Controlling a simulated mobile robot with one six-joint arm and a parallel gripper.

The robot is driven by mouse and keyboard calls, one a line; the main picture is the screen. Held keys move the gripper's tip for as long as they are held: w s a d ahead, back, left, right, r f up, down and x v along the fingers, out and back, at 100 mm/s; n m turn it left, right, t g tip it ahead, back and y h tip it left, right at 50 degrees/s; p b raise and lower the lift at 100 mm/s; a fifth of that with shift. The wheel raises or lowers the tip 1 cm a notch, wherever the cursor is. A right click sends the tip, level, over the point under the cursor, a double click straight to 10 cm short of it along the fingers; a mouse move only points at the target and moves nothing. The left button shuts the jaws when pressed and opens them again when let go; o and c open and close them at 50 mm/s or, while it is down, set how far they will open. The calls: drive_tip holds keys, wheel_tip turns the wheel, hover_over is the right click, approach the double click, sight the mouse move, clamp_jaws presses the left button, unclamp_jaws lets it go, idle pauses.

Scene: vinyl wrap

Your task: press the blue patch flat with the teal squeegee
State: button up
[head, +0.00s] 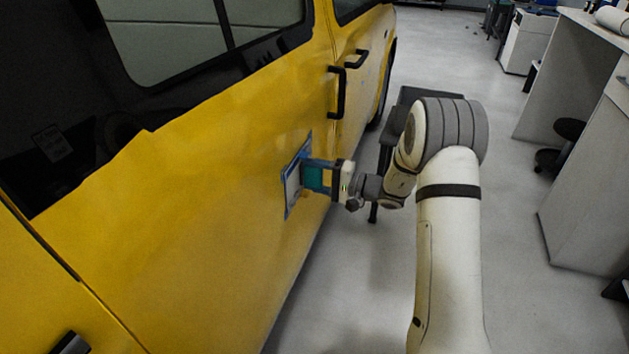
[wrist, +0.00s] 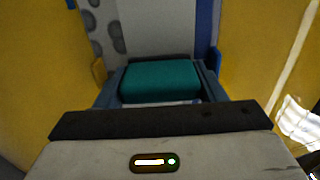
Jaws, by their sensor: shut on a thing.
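The blue patch (head: 291,188) is on the yellow van's side, with a blue border and a pale grey middle. In the wrist view the patch (wrist: 150,28) shows grey with darker round spots and a blue strip at its right. My gripper (head: 317,177) is at the patch's right side in the head view, facing the van. It is shut on the teal squeegee (head: 313,179). In the wrist view the squeegee (wrist: 160,82) sits between the two fingers. Its front edge is hidden, so I cannot tell whether it touches the patch.
The yellow van door (head: 190,220) fills the left, with black handles (head: 338,92) beyond the patch. A dark stand (head: 386,150) is behind my arm. A white bench (head: 590,180) and a stool (head: 562,145) stand at the right. Grey floor lies between van and bench.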

sight(311, 155)
drive_tip(key=shift+w, duration=0.1)
drive_tip(key=shift+w+d+b, duration=0.2)
drive_tip(key=shift+w+b, duration=0.05)
drive_tip(key=shift+w, duration=0.25)
drive_tip(key=shift+w+d+b, duration=0.2)
drive_tip(key=shift+w, duration=0.25)
drive_tip(key=shift+w+d+b, duration=0.2)
drive_tip(key=shift+w+b, duration=0.05)
drive_tip(key=shift+w, duration=0.3)
drive_tip(key=shift+w+d+b, duration=0.15)
drive_tip(key=shift+w+b, duration=0.1)
drive_tip(key=shift+w, duration=0.25)
drive_tip(key=shift+w, duration=0.15)
drive_tip(key=shift+w+d+b, duration=0.35)
drive_tip(key=shift+w+b, duration=0.1)
drive_tip(key=shift+w, duration=0.45)
drive_tip(key=shift+w, duration=0.1)
drive_tip(key=shift+w+d+b, duration=0.35)
drive_tip(key=shift+w+b, duration=0.05)
drive_tip(key=shift+w, duration=0.4)
